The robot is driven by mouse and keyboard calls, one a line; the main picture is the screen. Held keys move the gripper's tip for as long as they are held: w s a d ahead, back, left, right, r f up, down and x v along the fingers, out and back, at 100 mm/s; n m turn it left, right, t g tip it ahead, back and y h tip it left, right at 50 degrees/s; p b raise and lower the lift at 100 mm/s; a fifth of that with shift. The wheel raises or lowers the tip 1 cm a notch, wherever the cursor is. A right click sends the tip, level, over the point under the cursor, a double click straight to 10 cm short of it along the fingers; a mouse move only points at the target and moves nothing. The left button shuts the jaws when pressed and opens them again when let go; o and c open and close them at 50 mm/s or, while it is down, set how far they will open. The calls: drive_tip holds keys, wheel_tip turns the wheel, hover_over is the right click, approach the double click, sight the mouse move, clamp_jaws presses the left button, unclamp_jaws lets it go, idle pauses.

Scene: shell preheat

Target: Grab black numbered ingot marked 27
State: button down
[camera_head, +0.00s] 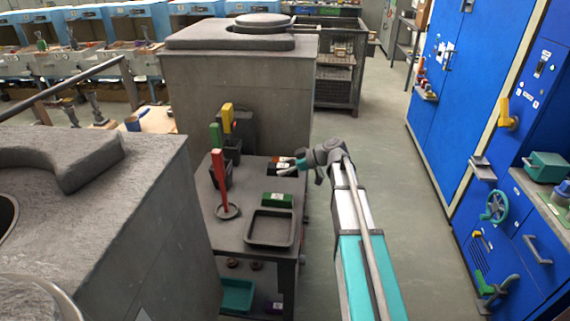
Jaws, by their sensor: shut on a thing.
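My gripper (284,165) is over the back right of the dark work table (226,236), reaching in from the right. It is shut on a small ingot, mostly hidden by the fingers; its colour and number cannot be told. A black block-like thing (286,174) shows just below the fingers, and an orange-red thing (279,158) with a pale patch beside it shows just behind them. I cannot read the number 27 anywhere.
A green block (278,199) with a white label lies nearer on the table, behind an empty dark tray (270,229). A large grey furnace block (240,75) stands behind; the floor at right is clear.

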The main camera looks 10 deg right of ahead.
drive_tip(key=s+r+p, duration=0.3)
drive_tip(key=s+r, duration=0.1)
drive_tip(key=s, duration=0.5)
drive_tip(key=shift+d, duration=0.15)
